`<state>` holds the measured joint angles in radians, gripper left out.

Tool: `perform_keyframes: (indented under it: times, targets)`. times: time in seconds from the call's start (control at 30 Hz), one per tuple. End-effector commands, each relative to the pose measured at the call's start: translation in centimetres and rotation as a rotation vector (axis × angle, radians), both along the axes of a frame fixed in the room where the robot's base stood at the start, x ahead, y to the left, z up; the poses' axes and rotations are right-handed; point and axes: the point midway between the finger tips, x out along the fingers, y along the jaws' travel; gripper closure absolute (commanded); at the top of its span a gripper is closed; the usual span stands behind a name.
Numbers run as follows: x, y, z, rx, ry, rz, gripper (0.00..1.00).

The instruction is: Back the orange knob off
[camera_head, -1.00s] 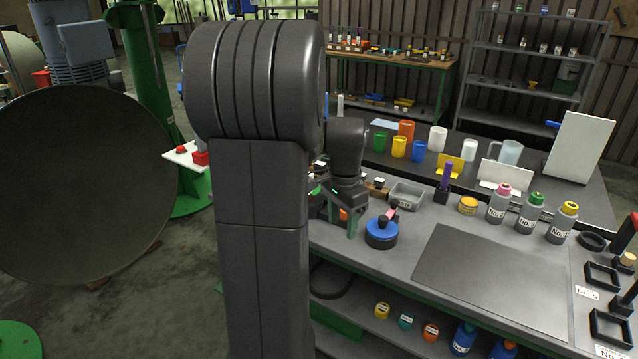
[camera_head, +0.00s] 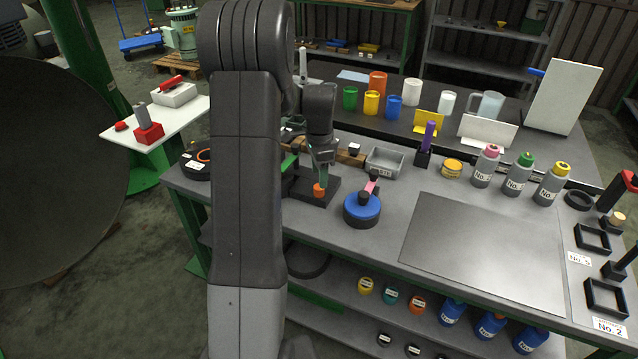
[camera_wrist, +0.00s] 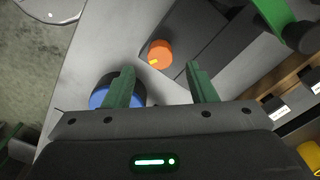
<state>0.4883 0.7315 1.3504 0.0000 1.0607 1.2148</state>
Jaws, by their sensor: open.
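The orange knob (camera_wrist: 159,53) shows in the wrist view, just beyond and between my fingertips, with a small yellow mark on it. It rests by the corner of a dark flat base. In the head view the orange knob (camera_head: 320,190) is at the front edge of that dark base (camera_head: 305,187), directly below my gripper (camera_head: 322,170). My gripper (camera_wrist: 160,80) is open with its green fingers apart and nothing between them. The exact gap between the fingertips and the knob is hard to tell.
A blue round container (camera_head: 362,209) with a dark knob stands close to the right of the orange knob. A grey tray (camera_head: 385,162) and a purple-handled item (camera_head: 427,145) stand behind. A dark mat (camera_head: 480,258) on the right is clear.

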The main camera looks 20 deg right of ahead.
Motion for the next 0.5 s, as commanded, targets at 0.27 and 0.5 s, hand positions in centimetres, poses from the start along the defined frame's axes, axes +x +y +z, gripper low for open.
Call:
perform_keyframes:
  times: [0.27,0.5]
  targets:
    - [0.0,0.0,-4.1,0.0,0.001,0.001,0.49]
    - [0.0,0.0,-5.0,0.0,-0.001,0.001,0.49]
